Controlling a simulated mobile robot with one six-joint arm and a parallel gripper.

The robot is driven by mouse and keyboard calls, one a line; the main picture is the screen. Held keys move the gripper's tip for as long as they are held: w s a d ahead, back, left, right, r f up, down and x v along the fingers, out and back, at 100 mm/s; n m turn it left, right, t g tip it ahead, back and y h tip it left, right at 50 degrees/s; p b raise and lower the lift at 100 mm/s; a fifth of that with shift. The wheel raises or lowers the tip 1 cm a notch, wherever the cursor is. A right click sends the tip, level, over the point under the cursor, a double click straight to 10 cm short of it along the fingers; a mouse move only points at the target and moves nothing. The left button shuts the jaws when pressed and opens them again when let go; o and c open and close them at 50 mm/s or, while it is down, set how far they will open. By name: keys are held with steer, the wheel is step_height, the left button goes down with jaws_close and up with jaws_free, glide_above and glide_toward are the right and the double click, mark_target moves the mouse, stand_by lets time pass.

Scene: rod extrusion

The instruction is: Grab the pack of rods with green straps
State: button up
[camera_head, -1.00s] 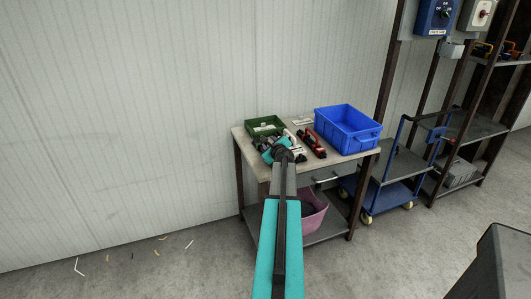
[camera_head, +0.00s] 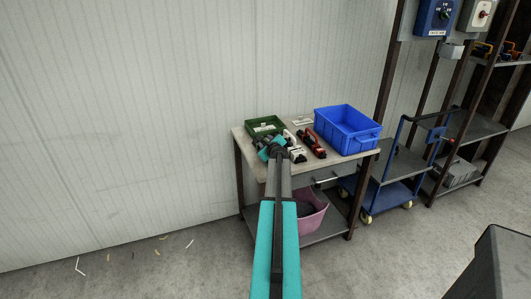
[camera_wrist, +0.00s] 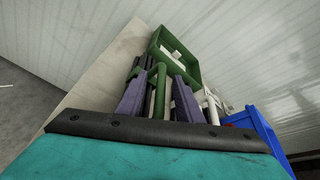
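In the wrist view, the pack of dark rods with green straps (camera_wrist: 156,84) lies on the table, partly hidden by my gripper. My gripper (camera_wrist: 160,72) has its two purple-grey fingers spread apart, with a green strap and dark rods showing in the gap between them. I cannot tell whether the fingers touch the pack. In the head view, my gripper (camera_head: 268,150) is over the left part of the table and hides most of what lies under it.
The table (camera_head: 345,160) also holds a green box (camera_head: 266,124) behind the gripper, a white-strapped bundle (camera_head: 295,154), a red-strapped bundle (camera_head: 312,142) and a blue crate (camera_head: 347,130). A pink bin (camera_head: 312,216) stands on the lower shelf. A wall is close behind.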

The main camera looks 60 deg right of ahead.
stand_by(0.5)
jaws_close()
stand_by(1.3)
